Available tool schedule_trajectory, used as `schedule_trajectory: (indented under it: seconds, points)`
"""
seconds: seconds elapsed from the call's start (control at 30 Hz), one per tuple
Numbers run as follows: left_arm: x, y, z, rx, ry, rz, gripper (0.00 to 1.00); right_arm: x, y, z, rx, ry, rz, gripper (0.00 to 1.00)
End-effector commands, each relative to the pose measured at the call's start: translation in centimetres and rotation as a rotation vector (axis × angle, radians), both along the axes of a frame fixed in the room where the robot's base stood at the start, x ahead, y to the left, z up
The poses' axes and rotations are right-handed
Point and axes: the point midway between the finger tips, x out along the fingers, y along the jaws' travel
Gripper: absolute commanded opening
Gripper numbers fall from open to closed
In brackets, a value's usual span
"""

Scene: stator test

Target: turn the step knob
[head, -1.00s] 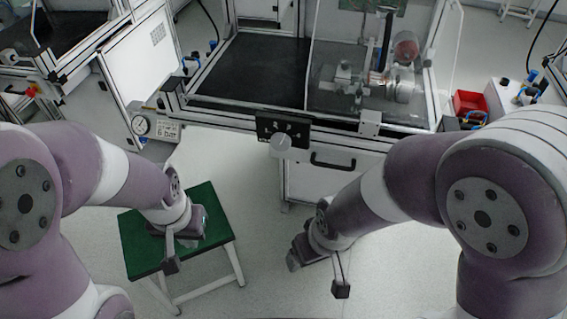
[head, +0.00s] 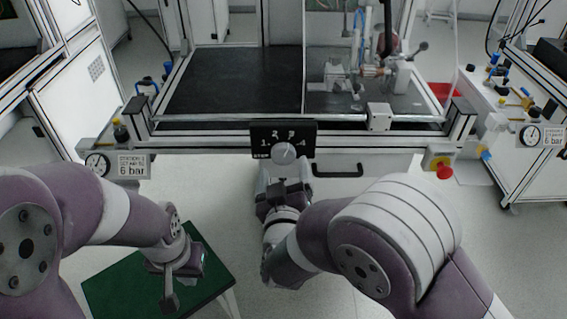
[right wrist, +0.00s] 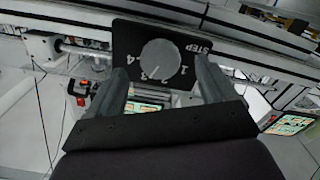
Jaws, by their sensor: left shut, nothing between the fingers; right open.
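The step knob (head: 284,153) is a round grey dial on a black plate (head: 265,137) at the front of the bench. In the right wrist view the knob (right wrist: 160,61) has numbers 1 to 4 around it and the word STEP beside it. A pale mark on it points toward the 2 and 3; which one I cannot tell. My right gripper (head: 285,169) is open just below the knob in the head view. In the right wrist view its fingers stand apart on either side of the knob, not closed on it. My left gripper (head: 169,301) is shut and empty over the green stool.
The green stool (head: 111,291) stands at lower left. A handle (head: 338,171) is right of the knob, and a red emergency button (head: 445,172) is further right. A pressure gauge (head: 97,164) is at left. Metal fixtures (head: 340,80) stand on the bench's right half.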

Motion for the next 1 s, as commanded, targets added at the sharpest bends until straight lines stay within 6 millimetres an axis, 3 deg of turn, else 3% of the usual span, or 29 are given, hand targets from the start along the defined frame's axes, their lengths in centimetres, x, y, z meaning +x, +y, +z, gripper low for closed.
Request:
schedule_trajectory:
  seconds: [0.2,0.57,0.73,0.77,1.0]
  points:
    - [0.0,0.0,-0.6,0.000,0.000,0.000,0.00,3.4,0.0,-0.1,0.001,0.000,0.001,0.84]
    - [0.0,0.0,-0.7,0.000,0.000,0.000,0.00,4.2,0.0,0.0,0.001,0.002,0.001,0.84]
    - [0.0,0.0,-0.7,0.000,0.000,0.000,0.00,4.2,0.0,0.0,0.001,0.001,0.002,0.32]
    - [0.0,0.0,-0.7,0.000,0.000,0.000,0.00,4.2,0.0,0.0,0.001,0.002,0.001,0.28]
    - [0.0,0.0,-0.8,0.000,0.000,0.000,0.00,4.1,0.1,-0.1,0.017,0.001,0.003,0.28]
